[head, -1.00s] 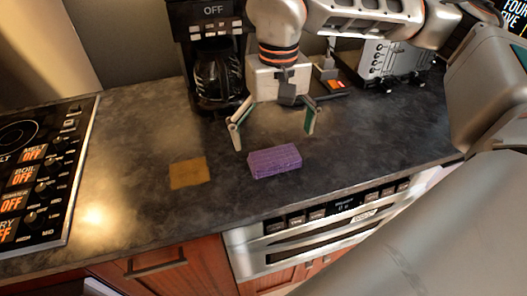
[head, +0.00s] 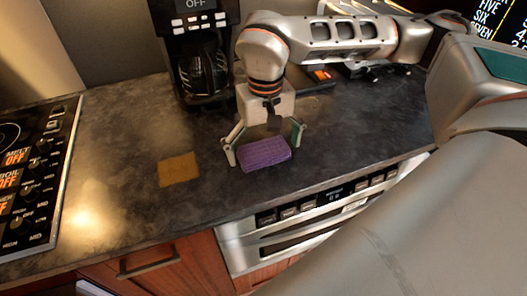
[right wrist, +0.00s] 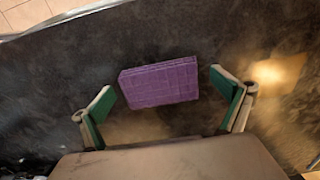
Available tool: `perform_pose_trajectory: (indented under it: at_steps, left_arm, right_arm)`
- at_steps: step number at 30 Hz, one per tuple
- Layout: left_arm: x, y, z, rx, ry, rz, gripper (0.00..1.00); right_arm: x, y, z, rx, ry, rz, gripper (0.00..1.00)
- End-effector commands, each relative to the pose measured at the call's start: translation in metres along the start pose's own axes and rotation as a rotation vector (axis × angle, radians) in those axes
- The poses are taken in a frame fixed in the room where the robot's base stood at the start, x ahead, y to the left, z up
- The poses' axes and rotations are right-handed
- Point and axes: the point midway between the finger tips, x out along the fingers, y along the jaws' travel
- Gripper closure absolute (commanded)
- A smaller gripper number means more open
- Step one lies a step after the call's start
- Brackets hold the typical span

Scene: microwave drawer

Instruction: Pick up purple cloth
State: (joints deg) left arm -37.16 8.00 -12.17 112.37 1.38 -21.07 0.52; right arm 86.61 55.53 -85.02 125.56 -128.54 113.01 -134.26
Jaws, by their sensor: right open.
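The purple cloth (head: 265,155) is a folded block lying on the dark countertop near its front edge. It also shows in the right wrist view (right wrist: 160,83), just beyond and between the fingertips. My right gripper (head: 264,152) is open, with one finger on each side of the cloth in the head view. In the right wrist view my right gripper (right wrist: 164,88) has a gap between each green-padded finger and the cloth's ends, and nothing is held. My left gripper is not in view.
A flat yellow-brown cloth (head: 179,169) lies left of the purple one. A coffee maker (head: 203,65) stands behind, and a stove (head: 35,175) is at the left. The counter (head: 120,150) is clear between them. An oven front (head: 320,215) lies below the counter edge.

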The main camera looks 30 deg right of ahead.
Motion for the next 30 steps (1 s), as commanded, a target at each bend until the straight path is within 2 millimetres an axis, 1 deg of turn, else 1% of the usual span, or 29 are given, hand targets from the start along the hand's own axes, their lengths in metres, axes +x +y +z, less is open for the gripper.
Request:
perform_pose_trajectory:
  at_steps: [1, 4, 5, 14, 20, 23, 26, 29, 30]
  left_arm:
    - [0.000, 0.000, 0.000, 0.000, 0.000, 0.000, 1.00]
    - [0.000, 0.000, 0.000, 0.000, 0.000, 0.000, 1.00]
    - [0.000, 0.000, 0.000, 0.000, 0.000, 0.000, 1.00]
    - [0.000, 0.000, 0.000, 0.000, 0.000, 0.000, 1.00]
    - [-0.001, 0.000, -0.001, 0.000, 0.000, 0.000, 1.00]
    - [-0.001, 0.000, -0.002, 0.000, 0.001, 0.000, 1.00]
    - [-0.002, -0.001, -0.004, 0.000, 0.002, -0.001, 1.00]
    - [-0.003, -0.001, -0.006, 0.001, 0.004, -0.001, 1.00]
    - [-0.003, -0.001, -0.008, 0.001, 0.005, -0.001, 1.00]
  right_arm:
    - [0.000, 0.000, 0.000, 0.000, 0.000, 0.000, 0.08]
    - [0.000, 0.000, 0.000, 0.000, 0.000, 0.000, 0.34]
    - [0.000, 0.000, 0.000, 0.000, 0.000, 0.000, 0.36]
    - [0.000, 0.000, 0.000, 0.000, 0.000, 0.000, 0.35]
    - [-0.009, 0.000, -0.001, 0.001, 0.002, 0.000, 0.35]
    - [-0.021, 0.000, -0.001, 0.001, 0.003, -0.001, 0.35]
    - [-0.039, 0.000, -0.001, 0.000, 0.005, -0.001, 0.35]
    - [-0.063, -0.001, -0.002, 0.002, 0.007, -0.002, 0.35]
    - [-0.074, -0.001, -0.002, 0.001, 0.007, -0.002, 0.35]
